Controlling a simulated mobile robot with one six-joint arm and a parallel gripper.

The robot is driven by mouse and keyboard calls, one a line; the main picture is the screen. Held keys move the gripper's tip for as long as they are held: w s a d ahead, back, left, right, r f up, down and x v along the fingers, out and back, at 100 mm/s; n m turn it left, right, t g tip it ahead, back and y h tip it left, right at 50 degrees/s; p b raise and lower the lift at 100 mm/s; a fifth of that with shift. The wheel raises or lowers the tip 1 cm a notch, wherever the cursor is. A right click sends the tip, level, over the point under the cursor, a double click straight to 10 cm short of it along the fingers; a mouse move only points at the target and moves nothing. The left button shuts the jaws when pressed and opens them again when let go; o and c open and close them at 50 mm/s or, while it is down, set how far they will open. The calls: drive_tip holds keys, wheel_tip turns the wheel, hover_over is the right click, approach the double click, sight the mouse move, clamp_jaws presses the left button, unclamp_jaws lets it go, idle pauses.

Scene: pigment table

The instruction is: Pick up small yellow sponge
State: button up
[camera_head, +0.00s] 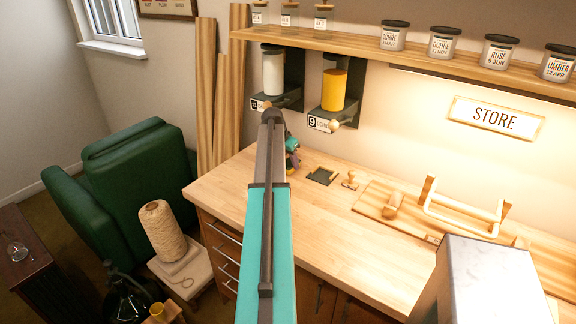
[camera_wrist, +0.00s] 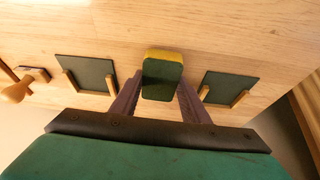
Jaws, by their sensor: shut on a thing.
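The small yellow sponge (camera_wrist: 165,54) shows in the wrist view as a small block with a yellow edge and a dark green face. It sits between the two fingers of my gripper (camera_wrist: 161,86), which are shut on it. Light wood of the bench shows behind it. I cannot tell whether it touches the bench.
Dark square pads with wooden edging lie on both sides of the sponge, one left (camera_wrist: 86,73) and one right (camera_wrist: 230,88). A stamp (camera_head: 350,181) and a wooden board (camera_head: 375,205) lie further right. Jar dispensers (camera_head: 333,90) hang above. The bench's front (camera_head: 300,235) is clear.

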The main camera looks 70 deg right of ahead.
sight(290, 166)
drive_tip(key=shift+r+b, duration=0.7)
drive_tip(key=shift+r, duration=0.8)
drive_tip(key=shift+s+a, duration=0.45)
drive_tip(key=shift+a, duration=0.35)
drive_tip(key=s+a+b, duration=0.1)
drive_tip(key=s+a, duration=0.1)
drive_tip(key=a, duration=0.2)
drive_tip(key=s+a+r+b, duration=0.1)
drive_tip(key=s+a, duration=0.1)
drive_tip(key=a, duration=0.2)
drive_tip(key=s+a+b, duration=0.1)
drive_tip(key=s+a, duration=0.2)
drive_tip(key=a, duration=0.1)
drive_tip(key=shift+s+a+r+b, duration=0.1)
drive_tip(key=shift+r+b, duration=0.1)
drive_tip(key=shift+b, duration=0.15)
